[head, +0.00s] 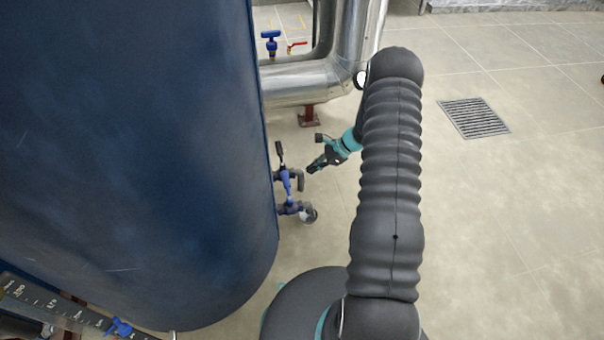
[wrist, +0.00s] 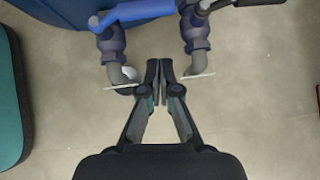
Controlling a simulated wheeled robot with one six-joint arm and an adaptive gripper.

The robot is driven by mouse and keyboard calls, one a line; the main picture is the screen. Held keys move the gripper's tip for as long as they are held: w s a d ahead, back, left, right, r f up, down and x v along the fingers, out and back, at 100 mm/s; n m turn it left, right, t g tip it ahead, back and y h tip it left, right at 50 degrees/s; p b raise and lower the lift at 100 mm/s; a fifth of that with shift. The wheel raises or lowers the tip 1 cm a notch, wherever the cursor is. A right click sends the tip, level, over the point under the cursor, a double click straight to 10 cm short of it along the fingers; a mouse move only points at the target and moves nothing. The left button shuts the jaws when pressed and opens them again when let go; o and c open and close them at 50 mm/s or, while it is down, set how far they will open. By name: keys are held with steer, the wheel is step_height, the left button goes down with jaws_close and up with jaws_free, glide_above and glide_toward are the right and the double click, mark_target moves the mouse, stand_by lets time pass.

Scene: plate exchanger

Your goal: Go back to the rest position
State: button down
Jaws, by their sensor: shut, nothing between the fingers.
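My gripper (head: 313,168) is at the end of my arm in the head view, just right of the small valves on the blue tank (head: 140,150). In the wrist view my gripper (wrist: 159,68) is shut, its fingertips together with nothing between them. It points between two valve outlets and appears apart from both. One valve has a blue handle (wrist: 130,11) and the other a dark handle (wrist: 222,4). In the head view the valves (head: 287,180) stick out from the tank's right side.
Silver pipes (head: 310,85) run behind the gripper, with a blue-handled valve (head: 270,42) and a red-handled one (head: 297,46) beyond. A floor drain grate (head: 474,117) lies to the right. The tiled floor (head: 510,220) on the right is clear.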

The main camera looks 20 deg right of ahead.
steer(key=w+v, duration=0.1)
steer(key=v, duration=0.6)
steer(key=shift+s, duration=0.3)
steer(key=shift+d, duration=0.1)
steer(key=s+n+g+h, duration=0.1)
steer(key=s+n+g, duration=0.1)
steer(key=s+n, duration=0.45)
steer(key=s+a+r+n+t+h, duration=0.2)
steer(key=s+a+r+n, duration=0.2)
steer(key=s+r, duration=0.4)
steer(key=s+a+r+n+t+h+p, duration=0.1)
steer(key=s+a+r+n, duration=0.4)
steer(key=r, duration=1.4)
steer(key=s+a+r+n+t+h+p, duration=0.1)
steer(key=s+a+r+n+h, duration=0.3)
steer(key=s+r, duration=0.7)
step_height(320, 180, up, 3)
steer(key=shift+s+a+f+n+t+h, duration=0.25)
steer(key=shift+s+a+n+t+h, duration=0.15)
steer(key=shift+a+t, duration=0.55)
